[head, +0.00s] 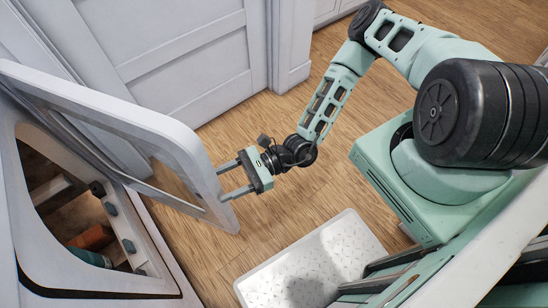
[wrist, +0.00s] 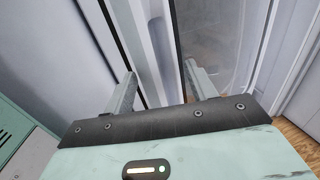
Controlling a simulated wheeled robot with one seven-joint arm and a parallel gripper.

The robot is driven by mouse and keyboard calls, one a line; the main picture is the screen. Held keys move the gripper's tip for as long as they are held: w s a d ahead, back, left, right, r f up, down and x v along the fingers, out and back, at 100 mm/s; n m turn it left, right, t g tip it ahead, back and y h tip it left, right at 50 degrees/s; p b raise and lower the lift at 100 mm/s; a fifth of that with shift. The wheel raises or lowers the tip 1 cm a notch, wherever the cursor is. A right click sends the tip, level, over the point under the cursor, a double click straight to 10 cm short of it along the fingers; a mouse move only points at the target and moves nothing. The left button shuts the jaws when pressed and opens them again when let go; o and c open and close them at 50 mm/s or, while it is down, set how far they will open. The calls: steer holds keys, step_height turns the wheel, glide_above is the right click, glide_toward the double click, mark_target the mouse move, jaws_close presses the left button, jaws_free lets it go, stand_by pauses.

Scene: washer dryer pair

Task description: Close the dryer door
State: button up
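The dryer door (head: 196,160) stands open in the head view, a white frame around a clear pane, swung out from the dryer (head: 16,150) at the left. My gripper (head: 222,182) is at the free, rounded end of the door, with its two fingers spread apart and pointing at it. In the wrist view, my gripper (wrist: 160,88) has a wide gap between its fingers, with a pale upright panel ahead and the darker pane (wrist: 215,45) at the right. I cannot tell whether the fingertips touch the door.
The dryer opening shows several items inside, including an orange one (head: 92,237). A white textured step or mat (head: 270,285) lies on the wooden floor (head: 205,238). A white panelled door (head: 180,60) stands behind. Bare floor lies around my gripper.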

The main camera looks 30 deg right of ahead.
steer(key=s+d, duration=0.1)
steer(key=d, duration=1.5)
steer(key=shift+s+d+b, duration=0.15)
steer(key=shift+s+b, duration=0.05)
steer(key=shift+b, duration=0.25)
